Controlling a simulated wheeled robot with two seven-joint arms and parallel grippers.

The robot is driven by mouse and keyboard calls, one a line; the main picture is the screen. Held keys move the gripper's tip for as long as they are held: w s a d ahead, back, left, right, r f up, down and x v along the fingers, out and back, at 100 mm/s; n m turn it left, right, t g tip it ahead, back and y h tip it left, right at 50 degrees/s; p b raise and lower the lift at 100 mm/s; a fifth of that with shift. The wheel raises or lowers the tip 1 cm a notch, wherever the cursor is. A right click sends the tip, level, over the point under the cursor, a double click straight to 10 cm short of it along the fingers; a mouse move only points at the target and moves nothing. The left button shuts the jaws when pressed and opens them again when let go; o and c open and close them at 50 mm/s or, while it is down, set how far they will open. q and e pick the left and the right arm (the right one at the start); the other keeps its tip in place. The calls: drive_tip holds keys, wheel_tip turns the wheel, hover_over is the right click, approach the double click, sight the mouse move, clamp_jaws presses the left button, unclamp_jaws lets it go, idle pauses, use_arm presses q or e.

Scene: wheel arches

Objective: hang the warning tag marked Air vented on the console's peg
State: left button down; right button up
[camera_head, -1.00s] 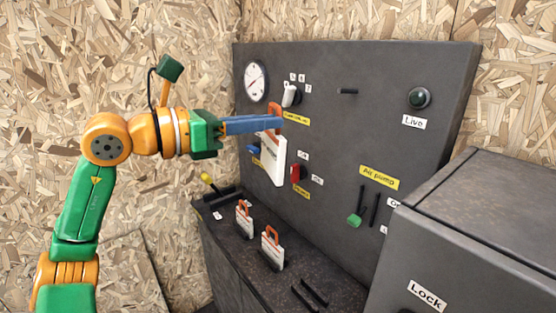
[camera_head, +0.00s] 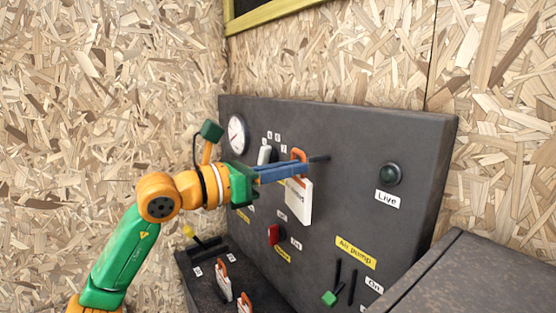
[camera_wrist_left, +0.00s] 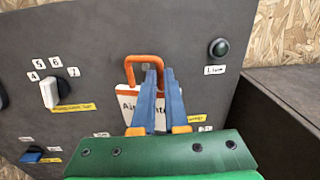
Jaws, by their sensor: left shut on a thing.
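The warning tag (camera_head: 298,203) is a white plate with an orange hook (camera_head: 299,153) on top. In the left wrist view the tag (camera_wrist_left: 128,103) shows partly covered lettering beginning "Ai", behind the fingers (camera_wrist_left: 159,76). The console's dark peg (camera_head: 320,158) sticks out right beside the hook in the head view. I cannot tell whether the hook is around it. My right gripper is out of view.
Other tags (camera_head: 223,282) stand on the console's lower ledge. A white rotary knob (camera_head: 264,155), a red switch (camera_head: 274,235) and a green-tipped air pump lever (camera_head: 329,298) are nearby. A dark box (camera_head: 445,275) stands at the right.

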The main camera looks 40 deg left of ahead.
use_arm(q)
drive_tip(key=shift+p+x, duration=1.1)
drive_tip(key=shift+x, duration=0.1)
drive_tip(key=shift+r+p, duration=0.25)
drive_tip(key=shift+p, duration=0.05)
drive_tip(key=shift+w+f, duration=0.15)
drive_tip(key=shift+w+d+f, duration=0.25)
drive_tip(key=shift+w+f, duration=0.1)
drive_tip(key=shift+w, duration=0.25)
drive_tip(key=shift+w+d+f, duration=0.25)
drive_tip(key=shift+w+f, duration=0.15)
drive_tip(key=shift+w, duration=0.2)
